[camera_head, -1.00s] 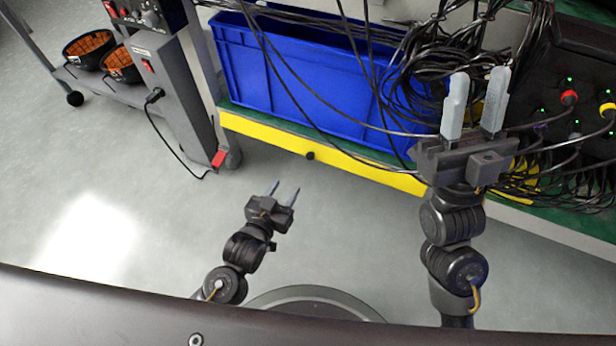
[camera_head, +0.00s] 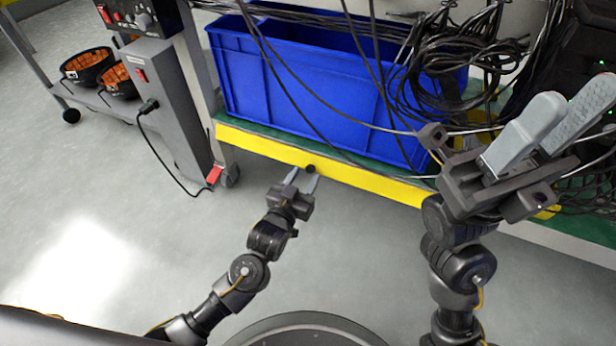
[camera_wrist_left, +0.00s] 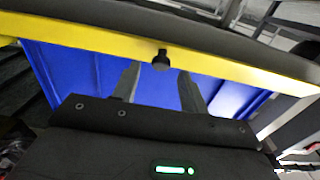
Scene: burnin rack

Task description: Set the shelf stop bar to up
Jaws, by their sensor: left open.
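The shelf stop bar (camera_head: 255,144) is a long yellow bar along the front edge of the green shelf, below the blue bin. It has a black knob (camera_head: 310,169) near its middle. My left gripper (camera_head: 302,179) is open and empty, with its fingertips close to the knob. In the left wrist view the bar (camera_wrist_left: 90,36) crosses the top, and the knob (camera_wrist_left: 161,60) lies between the lines of the two fingers, just beyond their tips. I cannot tell whether they touch. My right gripper (camera_head: 568,112) is open and empty at the right, in front of the cables.
The blue bin (camera_head: 300,100) stands on the shelf. Black cables (camera_head: 470,60) hang over its right side and in front. A grey cart (camera_head: 165,100) with a power cord stands at the left, with two bowls (camera_head: 88,66) on it. The floor before the shelf is clear.

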